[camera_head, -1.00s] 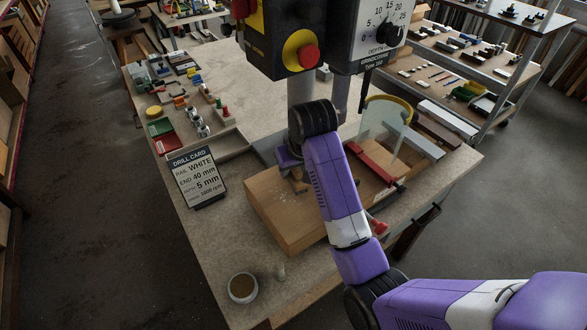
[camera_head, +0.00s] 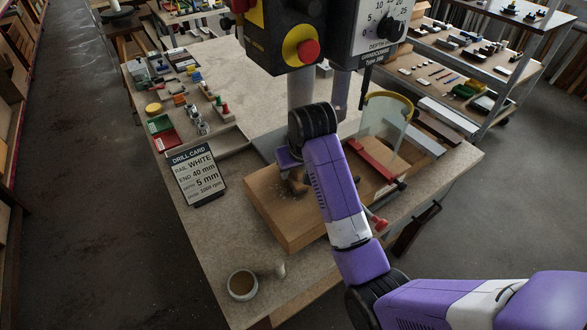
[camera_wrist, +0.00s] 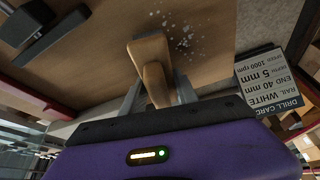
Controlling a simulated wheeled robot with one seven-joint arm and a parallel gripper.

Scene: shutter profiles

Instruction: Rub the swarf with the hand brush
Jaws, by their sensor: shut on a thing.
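The hand brush (camera_wrist: 148,50) has a pale wooden body and handle. In the wrist view my gripper (camera_wrist: 156,90) is shut on its handle, one finger on each side. The swarf (camera_wrist: 183,38) is a scatter of small pale flakes on the brown wooden board, just right of the brush in the wrist view.
The drill press (camera_head: 290,40) stands behind the board. A clear guard with a yellow rim (camera_head: 388,98) and a red bar (camera_head: 370,160) lie to the right. A drill card (camera_head: 197,176) stands left, and a cup (camera_head: 242,285) at the front. The bench between them is mostly clear.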

